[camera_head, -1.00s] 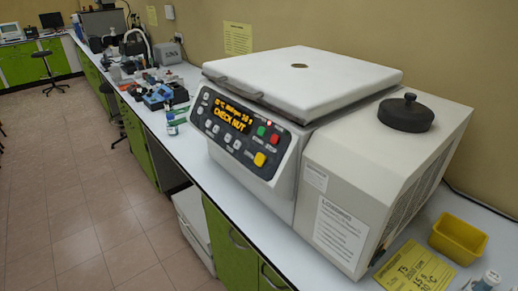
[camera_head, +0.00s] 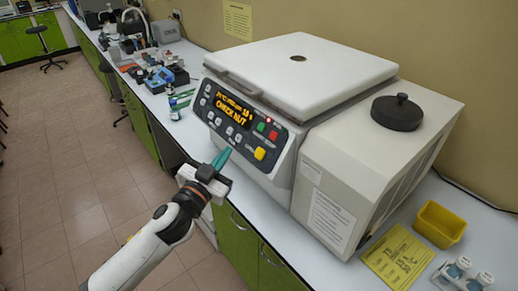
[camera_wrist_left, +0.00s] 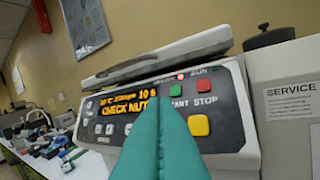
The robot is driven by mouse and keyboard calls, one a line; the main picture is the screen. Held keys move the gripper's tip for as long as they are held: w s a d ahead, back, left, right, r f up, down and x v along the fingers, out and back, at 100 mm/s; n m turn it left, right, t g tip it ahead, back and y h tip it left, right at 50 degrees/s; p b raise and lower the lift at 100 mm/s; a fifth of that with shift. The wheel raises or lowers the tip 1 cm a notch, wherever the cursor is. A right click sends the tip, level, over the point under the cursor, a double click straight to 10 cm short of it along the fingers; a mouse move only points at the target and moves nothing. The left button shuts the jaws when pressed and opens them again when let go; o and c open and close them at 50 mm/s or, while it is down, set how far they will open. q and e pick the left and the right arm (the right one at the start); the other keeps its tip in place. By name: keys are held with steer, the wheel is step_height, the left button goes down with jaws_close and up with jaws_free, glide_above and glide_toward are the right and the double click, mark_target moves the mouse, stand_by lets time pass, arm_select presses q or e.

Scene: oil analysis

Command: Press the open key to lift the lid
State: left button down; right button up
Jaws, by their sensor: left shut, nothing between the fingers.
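The white centrifuge (camera_head: 318,190) stands on the bench, its lid (camera_head: 300,70) lying flat over the top. Its dark front panel (camera_head: 215,100) has an orange display reading CHECK NUT, several grey keys, a green key (camera_head: 261,127), a red key (camera_head: 273,135) and a larger yellow key (camera_head: 260,153). No open label is legible. My left gripper (camera_head: 222,157) is shut and empty, its teal fingers in front of the panel's lower edge, left of the yellow key. In the left wrist view, the fingers (camera_wrist_left: 164,110) point at the panel and hide part of it, with the yellow key (camera_wrist_left: 198,125) just to their right.
A black knobbed cover (camera_head: 397,113) sits on the machine's right housing. A yellow bin (camera_head: 440,224), a yellow card (camera_head: 398,256) and capped bottles (camera_head: 460,270) lie at the right. Tools and small containers (camera_head: 160,75) crowd the bench farther left.

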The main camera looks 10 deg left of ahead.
mark_target(260, 154)
stand_by(0.3)
arm_select(q)
steer(key=w+d+f+b, duration=0.4)
steer(key=w, duration=0.2)
steer(key=shift+d+f, duration=0.3)
steer(key=shift+s, duration=0.1)
steer(key=shift+f+b, duration=0.1)
steer(key=shift+b, duration=0.2)
stand_by(1.7)
steer(key=shift+w+d+f, duration=0.1)
steer(key=shift+w+d, duration=0.1)
steer(key=shift+w, duration=0.1)
